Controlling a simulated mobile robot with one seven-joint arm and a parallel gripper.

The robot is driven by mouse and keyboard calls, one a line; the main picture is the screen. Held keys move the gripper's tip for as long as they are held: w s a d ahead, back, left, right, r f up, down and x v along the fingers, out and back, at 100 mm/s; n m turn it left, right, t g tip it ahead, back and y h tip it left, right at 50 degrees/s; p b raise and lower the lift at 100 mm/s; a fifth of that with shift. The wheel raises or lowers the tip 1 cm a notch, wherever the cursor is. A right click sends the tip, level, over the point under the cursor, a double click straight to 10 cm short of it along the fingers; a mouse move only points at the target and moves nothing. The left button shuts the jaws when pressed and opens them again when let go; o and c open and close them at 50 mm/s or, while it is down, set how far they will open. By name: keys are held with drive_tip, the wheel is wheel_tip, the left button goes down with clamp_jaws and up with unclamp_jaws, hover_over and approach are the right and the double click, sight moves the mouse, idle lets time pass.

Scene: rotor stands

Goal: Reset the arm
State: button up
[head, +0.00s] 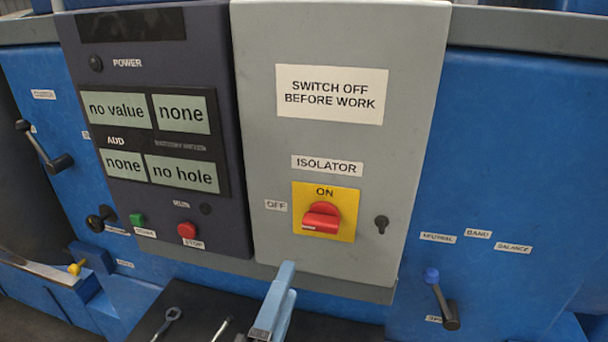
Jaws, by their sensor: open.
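My arm and gripper cannot be made out in the head view. The view faces a dark control panel (160,225) and a grey isolator cabinet (345,145) on a blue machine (500,160). The red rotary switch (321,217) sits on a yellow plate under the word ON. The panel's displays read "no value" (116,108), "none" (181,114), "none" (123,163) and "no hole" (182,173).
A pale blue bar-like part (275,305) rises at the bottom centre, near a ring-ended tool (168,321) on a dark surface. Green (137,219) and red (187,230) buttons sit on the panel.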

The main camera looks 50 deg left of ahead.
drive_tip(key=shift+w, duration=0.1)
drive_tip(key=w+d+r+m+t+h+b, duration=0.3)
drive_tip(key=w+d+r+m+t+b, duration=0.35)
drive_tip(key=w+d+r+m, duration=0.4)
drive_tip(key=s+d+r+m+t+h+b, duration=0.2)
drive_tip(key=d+r+m+h, duration=0.1)
drive_tip(key=d+r+m, duration=0.4)
drive_tip(key=s+d+r+m+t+h+b, duration=0.1)
drive_tip(key=s+d+r+m+t+h, duration=0.1)
drive_tip(key=d+r+m, duration=0.5)
drive_tip(key=shift+s+d+r+t+h+b, duration=0.25)
drive_tip(key=shift+s+d+t+h+b, duration=0.1)
drive_tip(key=shift+t+h, duration=0.5)
